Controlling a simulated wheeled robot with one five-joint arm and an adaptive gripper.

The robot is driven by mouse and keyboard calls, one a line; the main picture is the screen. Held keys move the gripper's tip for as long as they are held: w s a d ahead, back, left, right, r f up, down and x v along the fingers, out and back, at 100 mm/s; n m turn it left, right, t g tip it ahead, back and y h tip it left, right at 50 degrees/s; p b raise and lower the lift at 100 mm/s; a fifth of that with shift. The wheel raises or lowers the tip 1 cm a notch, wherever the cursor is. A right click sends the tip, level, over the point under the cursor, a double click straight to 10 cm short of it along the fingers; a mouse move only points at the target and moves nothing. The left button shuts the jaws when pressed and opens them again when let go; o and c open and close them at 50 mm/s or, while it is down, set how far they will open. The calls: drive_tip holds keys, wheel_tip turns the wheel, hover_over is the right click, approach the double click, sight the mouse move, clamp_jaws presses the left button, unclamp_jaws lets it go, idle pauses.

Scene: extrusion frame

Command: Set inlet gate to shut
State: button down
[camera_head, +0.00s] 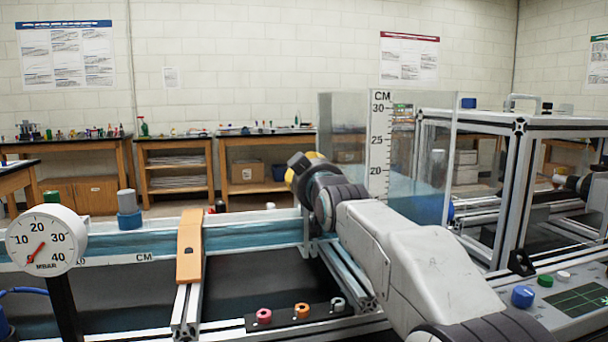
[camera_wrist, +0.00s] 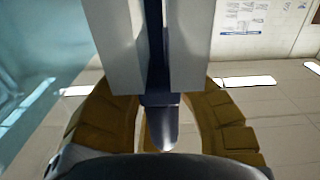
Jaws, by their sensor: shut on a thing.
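The handle hangs below a dark blue strip between two pale grey upright bars (camera_wrist: 188,45). I take this to be the inlet gate, but no label shows. The fingertips are partly hidden behind the bars. In the head view, my gripper (camera_head: 303,172) is at the left end of my arm, beside the clear tank with the CM scale (camera_head: 379,145). The handle and the gate's position are hidden there by my gripper and arm.
A water channel (camera_head: 250,240) runs left from the tank, with an orange bridge piece (camera_head: 190,245) across it. A round MBAR gauge (camera_head: 42,240) stands at left. Pink, orange and grey knobs (camera_head: 302,311) sit in front. A framed rig (camera_head: 515,190) stands at right.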

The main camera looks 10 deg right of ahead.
drive_tip(key=shift+a+f, duration=0.15)
drive_tip(key=shift+f, duration=0.1)
drive_tip(key=c, duration=1.2)
unclamp_jaws()
drive_tip(key=shift+a, duration=0.1)
drive_tip(key=shift+c, duration=0.2)
drive_tip(key=shift+r, duration=0.1)
drive_tip(key=shift+s, duration=0.6)
drive_tip(key=s, duration=1)
drive_tip(key=shift+s, duration=0.4)
drive_tip(key=shift+s+p, duration=0.1)
drive_tip(key=shift+p, duration=0.35)
